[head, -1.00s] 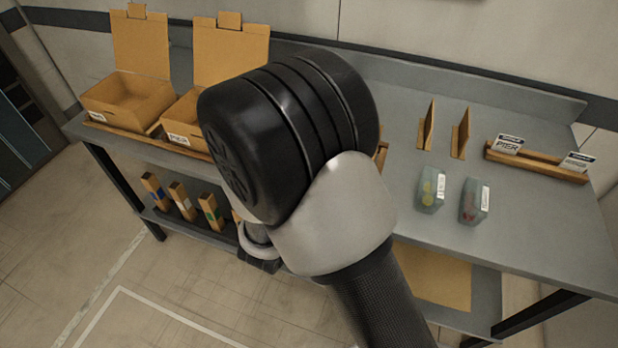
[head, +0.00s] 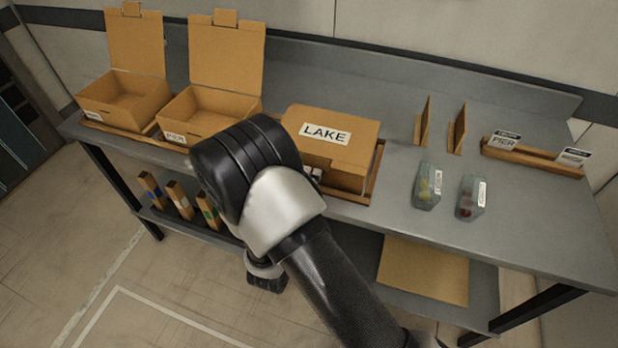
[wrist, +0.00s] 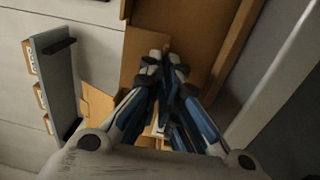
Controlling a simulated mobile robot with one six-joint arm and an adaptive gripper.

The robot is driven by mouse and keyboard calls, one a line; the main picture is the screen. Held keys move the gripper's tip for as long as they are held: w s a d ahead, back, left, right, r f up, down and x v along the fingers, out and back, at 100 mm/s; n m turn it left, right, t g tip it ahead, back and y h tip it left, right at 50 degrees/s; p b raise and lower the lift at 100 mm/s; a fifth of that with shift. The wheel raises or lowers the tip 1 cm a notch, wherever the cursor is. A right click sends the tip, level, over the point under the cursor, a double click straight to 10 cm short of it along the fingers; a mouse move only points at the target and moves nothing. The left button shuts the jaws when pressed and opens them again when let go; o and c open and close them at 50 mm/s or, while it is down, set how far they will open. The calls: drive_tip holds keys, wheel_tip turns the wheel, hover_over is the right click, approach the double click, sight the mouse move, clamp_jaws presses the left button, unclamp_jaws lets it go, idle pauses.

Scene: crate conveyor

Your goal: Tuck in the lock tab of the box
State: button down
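The box labelled LAKE (head: 336,133) stands on the bench with its lid down. Its front faces my arm; my gripper hides part of its lower left, and the lock tab cannot be made out. My gripper shows only partly in the head view (head: 314,177), just in front of the box's front wall. In the wrist view my gripper (wrist: 163,58) has its fingertips drawn together with nothing seen between them, over brown cardboard (wrist: 203,25). Whether they touch it cannot be told.
Two open boxes (head: 122,92) (head: 205,108) with raised lids stand left. Two upright brown dividers (head: 422,122) (head: 457,130), two clear packs (head: 428,187) (head: 471,198) and a card rack (head: 535,158) are right. Small boxes (head: 180,200) and a flat sheet (head: 424,270) lie below.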

drive_tip(key=c, duration=1.8)
unclamp_jaws()
drive_tip(key=v, duration=1.2)
